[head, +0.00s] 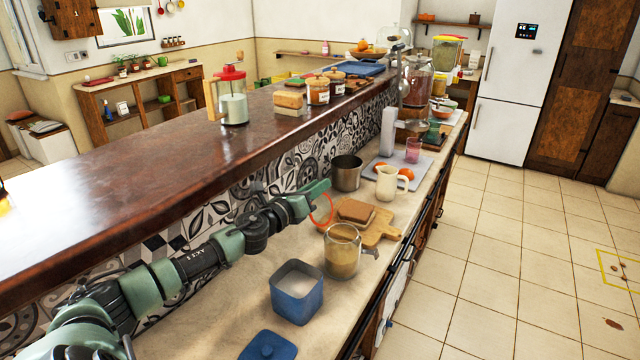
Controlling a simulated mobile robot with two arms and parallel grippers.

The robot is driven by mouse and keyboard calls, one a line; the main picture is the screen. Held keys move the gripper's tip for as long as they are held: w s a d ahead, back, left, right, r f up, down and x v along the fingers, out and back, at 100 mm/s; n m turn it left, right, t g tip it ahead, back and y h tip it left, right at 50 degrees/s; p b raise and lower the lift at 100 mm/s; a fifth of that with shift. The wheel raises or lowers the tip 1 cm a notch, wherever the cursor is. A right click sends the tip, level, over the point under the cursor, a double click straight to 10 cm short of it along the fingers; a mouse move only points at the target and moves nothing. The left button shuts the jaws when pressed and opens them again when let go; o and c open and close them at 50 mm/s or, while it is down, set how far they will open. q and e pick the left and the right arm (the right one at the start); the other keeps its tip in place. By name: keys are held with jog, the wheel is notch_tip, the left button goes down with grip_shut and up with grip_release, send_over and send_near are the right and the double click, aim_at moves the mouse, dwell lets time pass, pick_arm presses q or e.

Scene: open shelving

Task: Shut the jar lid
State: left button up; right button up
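A glass jar (342,258) with tan contents stands upright on the lower counter. Its clear lid with an orange-red ring (331,207) is swung open, standing tilted up at the jar's back left rim. My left gripper (318,190) is at the upper left edge of the lid, close behind it. I cannot tell whether it touches the lid, nor whether its fingers are open or shut. My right gripper is not in view.
A blue square canister (297,306) stands in front of the jar, with a blue lid (268,346) nearby. A wooden board (376,230) with bread slices (356,211), a metal pot (347,172) and a cream pitcher (388,184) stand behind. The raised dark bar (150,180) borders the left.

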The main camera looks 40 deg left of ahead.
pick_arm(q)
jog(key=shift+w, duration=0.7)
grip_shut()
jog(key=shift+f, duration=0.1)
dwell(1.0)
